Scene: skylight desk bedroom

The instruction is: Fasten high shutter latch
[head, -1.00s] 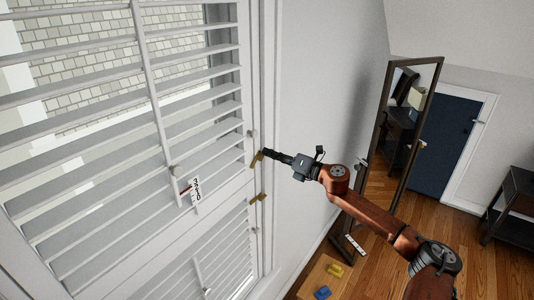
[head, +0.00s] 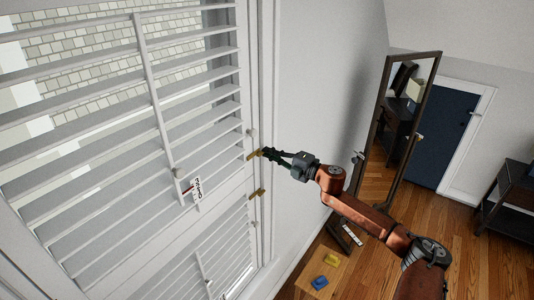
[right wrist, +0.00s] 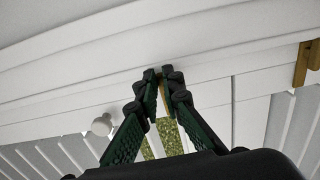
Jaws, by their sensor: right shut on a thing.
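The white louvred shutter (head: 170,95) fills the left of the head view. A brass high latch (head: 253,155) sits on its right edge at the frame, lying nearly level with a slight tilt. My right gripper (head: 264,153) is at the latch's right end. In the right wrist view the fingertips (right wrist: 160,76) are close together, with a thin brass strip of the latch (right wrist: 163,90) between them; most of the latch is hidden by the fingers. A second brass latch (head: 257,194) is lower on the frame and also shows in the right wrist view (right wrist: 306,62). My left gripper is not in view.
A white knob (head: 251,133) is just above the high latch. A paper tag (head: 196,189) hangs on the shutter. A wooden surface with yellow (head: 332,259) and blue (head: 320,282) items is below. A standing mirror (head: 381,140) is behind my right arm.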

